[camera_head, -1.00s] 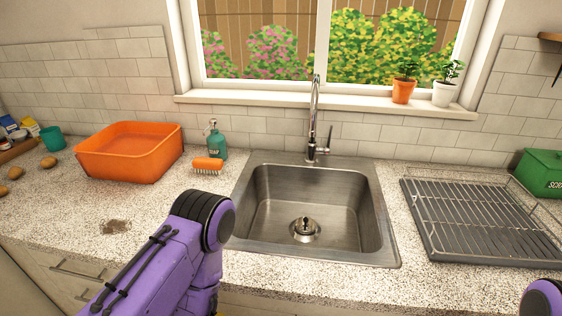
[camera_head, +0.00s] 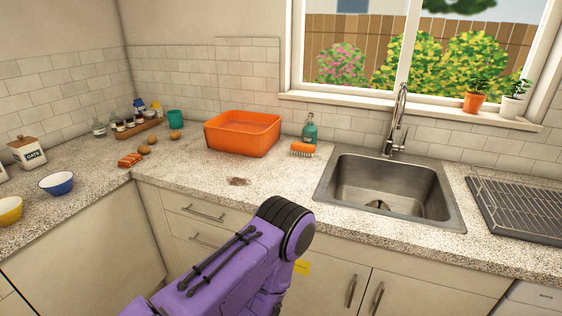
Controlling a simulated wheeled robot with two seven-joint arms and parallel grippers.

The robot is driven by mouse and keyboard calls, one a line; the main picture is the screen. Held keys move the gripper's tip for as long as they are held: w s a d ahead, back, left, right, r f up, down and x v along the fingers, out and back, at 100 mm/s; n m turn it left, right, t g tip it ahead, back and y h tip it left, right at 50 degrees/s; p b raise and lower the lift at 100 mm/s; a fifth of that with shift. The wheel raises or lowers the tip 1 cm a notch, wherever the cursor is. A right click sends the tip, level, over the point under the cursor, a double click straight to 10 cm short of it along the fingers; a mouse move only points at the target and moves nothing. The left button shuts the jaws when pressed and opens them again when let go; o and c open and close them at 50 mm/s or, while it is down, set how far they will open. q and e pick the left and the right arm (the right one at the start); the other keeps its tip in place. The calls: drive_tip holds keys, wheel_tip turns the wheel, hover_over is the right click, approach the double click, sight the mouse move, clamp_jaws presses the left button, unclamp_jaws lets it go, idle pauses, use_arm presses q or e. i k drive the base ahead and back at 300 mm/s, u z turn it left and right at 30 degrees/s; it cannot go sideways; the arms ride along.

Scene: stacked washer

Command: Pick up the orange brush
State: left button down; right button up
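The orange brush (camera_head: 303,149) lies on the speckled counter, bristles down. It is between the orange basin and the sink, just in front of a teal soap bottle (camera_head: 309,129). My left arm, purple with a black joint, comes in from the bottom left and ends in front of the counter, below and apart from the brush. The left gripper's fingers do not show. My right arm and gripper are out of the picture.
The orange basin (camera_head: 242,136) stands left of the brush. The sink (camera_head: 388,192) with its faucet (camera_head: 397,125) is to the right, then a drying rack (camera_head: 520,208).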

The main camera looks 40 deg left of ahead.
sight(307, 149)
drive_tip(key=k, duration=0.3)
drive_tip(key=u, duration=1)
